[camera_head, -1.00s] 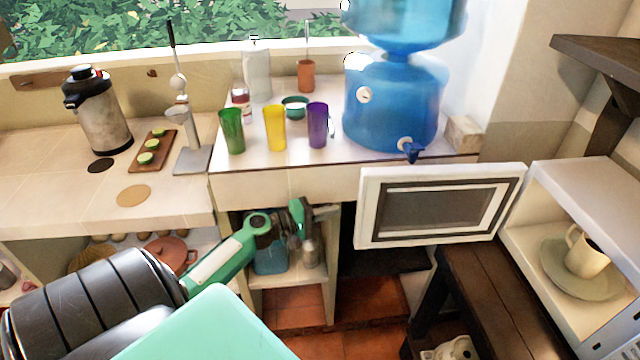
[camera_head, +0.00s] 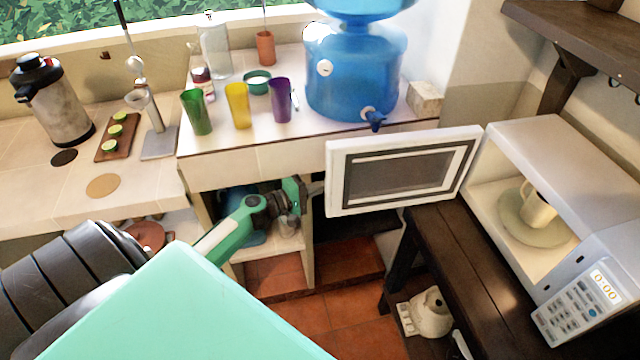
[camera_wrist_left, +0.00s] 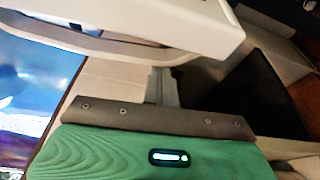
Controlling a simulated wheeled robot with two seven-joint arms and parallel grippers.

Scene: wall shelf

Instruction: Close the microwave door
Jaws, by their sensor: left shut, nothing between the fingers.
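The white microwave (camera_head: 575,175) stands at the right on a dark wooden bench, with a cup (camera_head: 537,208) on a plate inside. Its door (camera_head: 405,172) is wide open, swung out to the left, with its dark window facing me. My left gripper (camera_head: 316,189) is shut and empty, at the door's free left edge. In the left wrist view the narrow fingers (camera_wrist_left: 163,86) point at the white door (camera_wrist_left: 150,25), with their tips close under its edge. I cannot tell if they touch it. My right gripper is not in view.
The counter holds green, yellow and purple cups (camera_head: 237,105) and a blue water dispenser (camera_head: 350,80) behind the door. A dark wooden bench (camera_head: 470,265) runs below the microwave. A kettle-like white object (camera_head: 428,313) sits low beneath it. A dark shelf (camera_head: 575,30) hangs above.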

